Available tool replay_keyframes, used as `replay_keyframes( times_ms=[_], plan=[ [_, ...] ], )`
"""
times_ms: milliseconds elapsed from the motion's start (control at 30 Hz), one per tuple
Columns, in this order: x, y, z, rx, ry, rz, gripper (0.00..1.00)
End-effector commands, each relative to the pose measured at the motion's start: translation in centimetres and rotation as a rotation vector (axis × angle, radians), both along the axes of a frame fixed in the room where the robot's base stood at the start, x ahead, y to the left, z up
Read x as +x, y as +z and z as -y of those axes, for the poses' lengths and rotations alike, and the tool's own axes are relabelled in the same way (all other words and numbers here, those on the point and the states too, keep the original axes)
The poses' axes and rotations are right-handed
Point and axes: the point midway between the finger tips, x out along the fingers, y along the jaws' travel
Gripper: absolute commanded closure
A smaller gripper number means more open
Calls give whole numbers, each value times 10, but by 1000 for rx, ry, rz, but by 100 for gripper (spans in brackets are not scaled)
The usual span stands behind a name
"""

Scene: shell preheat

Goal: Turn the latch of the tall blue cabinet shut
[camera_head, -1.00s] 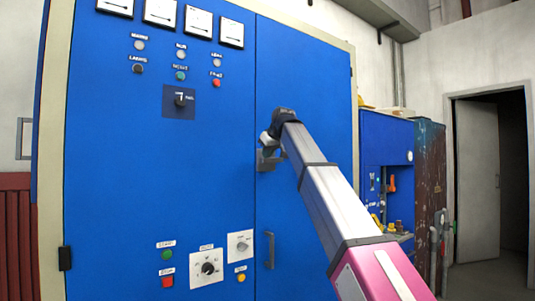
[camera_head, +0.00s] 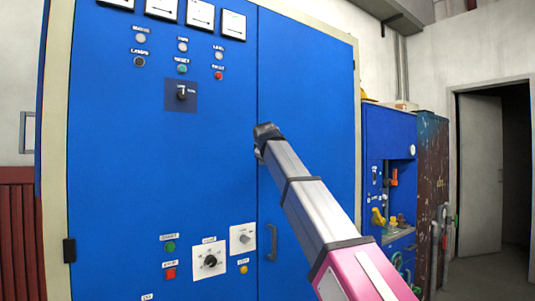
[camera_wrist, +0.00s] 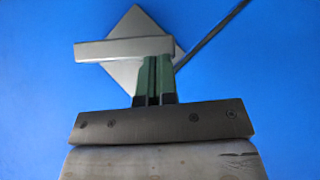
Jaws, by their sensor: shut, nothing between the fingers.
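The tall blue cabinet (camera_head: 120,180) fills the left and middle of the head view, its two doors meeting at a vertical seam. In the wrist view, the latch shows as a grey diamond-shaped plate (camera_wrist: 137,22) with a flat grey bar (camera_wrist: 105,50) across it. The bar lies roughly level in that view, and the door seam runs diagonally off to its right. My gripper (camera_wrist: 154,62) has its green fingers together and empty, their tips at the bar's lower edge. I cannot tell whether they touch it. In the head view my arm's end hides the latch and most of the gripper.
A D-shaped handle (camera_head: 271,243) sits low beside the seam. Knobs and buttons, including a large dial (camera_head: 210,261), are on the left door. A smaller blue cabinet (camera_head: 386,130) and a rusty one (camera_head: 431,170) stand at the right, near an open doorway (camera_head: 510,180).

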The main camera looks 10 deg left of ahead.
Motion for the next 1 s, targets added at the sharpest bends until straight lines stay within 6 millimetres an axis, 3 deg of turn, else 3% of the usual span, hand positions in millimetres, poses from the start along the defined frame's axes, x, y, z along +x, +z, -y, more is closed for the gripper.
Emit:
replay_keyframes(
  times_ms=[600,1000],
  plan=[
    [8,-27,8,-347,1,405,100],
    [13,-31,11,-367,0,431,100]
  ],
)
